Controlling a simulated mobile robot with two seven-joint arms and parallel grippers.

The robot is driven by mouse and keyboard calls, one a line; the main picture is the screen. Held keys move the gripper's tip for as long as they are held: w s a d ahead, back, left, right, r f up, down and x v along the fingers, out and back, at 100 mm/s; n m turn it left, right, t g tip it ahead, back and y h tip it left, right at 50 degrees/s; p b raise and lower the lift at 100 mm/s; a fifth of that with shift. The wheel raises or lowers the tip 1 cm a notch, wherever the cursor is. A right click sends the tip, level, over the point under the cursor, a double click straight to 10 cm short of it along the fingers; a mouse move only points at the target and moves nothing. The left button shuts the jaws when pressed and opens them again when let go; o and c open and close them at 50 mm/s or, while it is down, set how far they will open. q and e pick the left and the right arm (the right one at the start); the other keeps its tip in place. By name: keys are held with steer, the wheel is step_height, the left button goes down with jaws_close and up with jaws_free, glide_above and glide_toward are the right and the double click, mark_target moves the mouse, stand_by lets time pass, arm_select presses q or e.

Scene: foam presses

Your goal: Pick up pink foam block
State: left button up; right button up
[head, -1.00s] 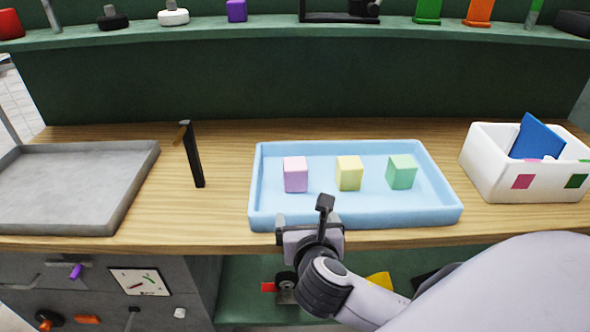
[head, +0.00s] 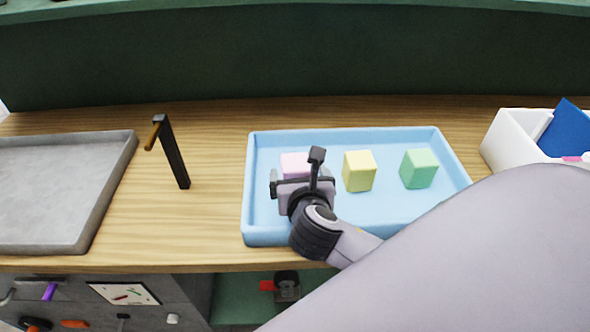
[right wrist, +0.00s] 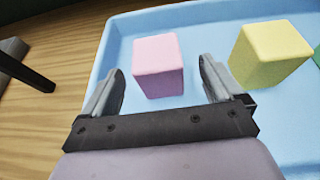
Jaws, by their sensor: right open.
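The pink foam block (head: 296,164) stands in the left part of the light blue tray (head: 390,218), partly hidden by my right gripper in the head view. My right gripper (head: 302,184) is over the tray's front left part. In the right wrist view the pink block (right wrist: 158,65) sits ahead of the open, empty fingers (right wrist: 160,85), roughly centred on the gap and apart from both. A yellow block (head: 359,171) and a green block (head: 419,168) stand to its right in the tray. My left gripper is not in view.
The yellow block (right wrist: 270,53) is close to the right finger in the wrist view. A grey tray (head: 62,190) and a black upright post (head: 173,153) stand to the left. A white bin (head: 508,135) with a blue sheet (head: 570,132) is at the right. Bare wood lies between post and blue tray.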

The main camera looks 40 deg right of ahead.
mark_target(296, 166)
steer(key=shift+x, duration=2.6)
steer(key=shift+w+a+r, duration=0.1)
steer(key=c, duration=1)
